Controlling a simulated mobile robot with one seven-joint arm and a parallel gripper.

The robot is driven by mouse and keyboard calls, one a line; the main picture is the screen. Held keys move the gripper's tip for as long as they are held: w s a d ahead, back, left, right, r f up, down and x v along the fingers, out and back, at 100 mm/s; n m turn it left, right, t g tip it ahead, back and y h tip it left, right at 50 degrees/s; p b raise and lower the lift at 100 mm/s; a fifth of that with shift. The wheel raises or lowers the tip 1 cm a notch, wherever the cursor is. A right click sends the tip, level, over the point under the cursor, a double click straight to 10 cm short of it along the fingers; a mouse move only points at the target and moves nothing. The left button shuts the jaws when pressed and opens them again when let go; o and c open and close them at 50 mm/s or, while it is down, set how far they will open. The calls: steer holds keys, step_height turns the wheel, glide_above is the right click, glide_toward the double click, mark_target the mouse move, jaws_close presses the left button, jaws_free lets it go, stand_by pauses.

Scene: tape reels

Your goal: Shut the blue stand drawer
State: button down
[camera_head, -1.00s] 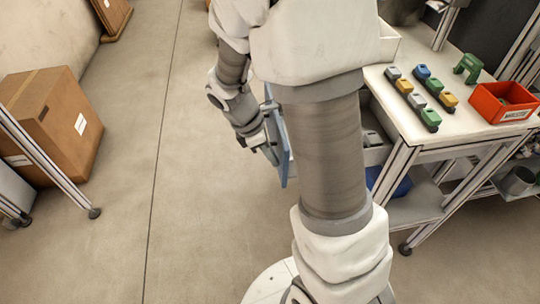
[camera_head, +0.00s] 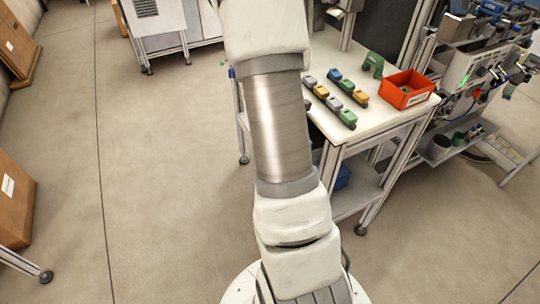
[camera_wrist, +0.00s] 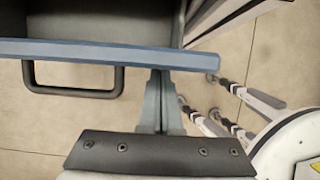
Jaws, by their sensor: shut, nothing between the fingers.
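In the wrist view, the blue front panel (camera_wrist: 110,50) of the drawer runs across the upper part, with a dark loop handle (camera_wrist: 75,88) on its near side at the left. Part of the grey drawer interior (camera_wrist: 105,20) shows beyond the panel, so the drawer stands at least partly open. My gripper (camera_wrist: 160,73) is shut and empty, its fingertips at the panel to the right of the handle. I cannot tell whether they touch it. In the head view, my arm hides the drawer front and my gripper.
The white worktable (camera_head: 385,118) carries several coloured blocks (camera_head: 346,117), a green bracket (camera_head: 373,64) and a red bin (camera_head: 407,90). A blue item (camera_head: 342,176) is on its lower shelf. Floor is clear to the left, up to a cardboard box (camera_head: 14,200).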

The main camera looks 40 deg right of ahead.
steer(key=d, duration=0.2)
steer(key=s+d+p, duration=0.1)
steer(key=d, duration=0.2)
steer(key=shift+s+d+p, duration=0.15)
steer(key=shift+d+p, duration=0.15)
steer(key=shift+w+a, duration=0.2)
steer(key=shift+a, duration=0.15)
steer(key=w+a+r+p, duration=0.1)
steer(key=a+r+p, duration=0.1)
steer(key=a+r, duration=0.5)
step_height(320, 180, up, 2)
steer(key=shift+w+r+p, duration=0.15)
steer(key=shift+w+p, duration=0.1)
steer(key=shift+p, duration=0.05)
steer(key=shift+a, duration=0.1)
